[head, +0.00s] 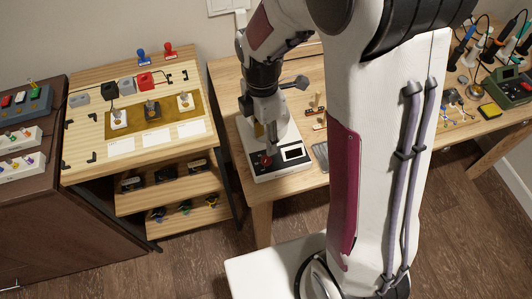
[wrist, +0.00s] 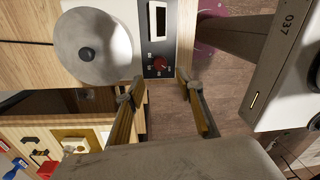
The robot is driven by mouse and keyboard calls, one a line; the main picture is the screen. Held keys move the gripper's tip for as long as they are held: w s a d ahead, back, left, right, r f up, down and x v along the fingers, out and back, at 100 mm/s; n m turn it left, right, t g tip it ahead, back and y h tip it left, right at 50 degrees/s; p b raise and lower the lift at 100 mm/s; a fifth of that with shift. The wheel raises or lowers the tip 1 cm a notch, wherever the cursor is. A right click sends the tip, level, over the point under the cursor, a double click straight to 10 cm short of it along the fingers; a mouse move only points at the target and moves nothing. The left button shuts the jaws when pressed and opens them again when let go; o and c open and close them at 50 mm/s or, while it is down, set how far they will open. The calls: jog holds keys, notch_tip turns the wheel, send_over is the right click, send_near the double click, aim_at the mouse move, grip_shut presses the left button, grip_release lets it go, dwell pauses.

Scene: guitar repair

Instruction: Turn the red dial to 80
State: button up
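The red dial (wrist: 160,62) sits on the black front panel of a white device (wrist: 180,58), below a blank-looking display window (wrist: 157,18). In the wrist view it lies just past my gripper (wrist: 161,84), whose two fingers are spread wide with nothing between the tips. Contact is not visible. In the head view the dial (head: 265,161) shows at the device's front, and my gripper (head: 266,142) points down just above it. The marks around the dial are too small to read, so its setting cannot be told.
A round grey plate (wrist: 95,45) with a dark centre knob tops the device, beside the panel. In the head view, a wooden bench (head: 237,84) carries the device. A shelf unit (head: 188,140) stands to the left. Soldering tools (head: 470,45) lie at the far right.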

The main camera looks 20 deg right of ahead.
aim_at(266, 158)
jog(key=shift+f, duration=0.1)
jog(key=shift+s+f, duration=0.15)
jog(key=shift+f, duration=1.75)
jog(key=shift+s+f, duration=0.1)
jog(key=shift+f, duration=1.8)
grip_shut()
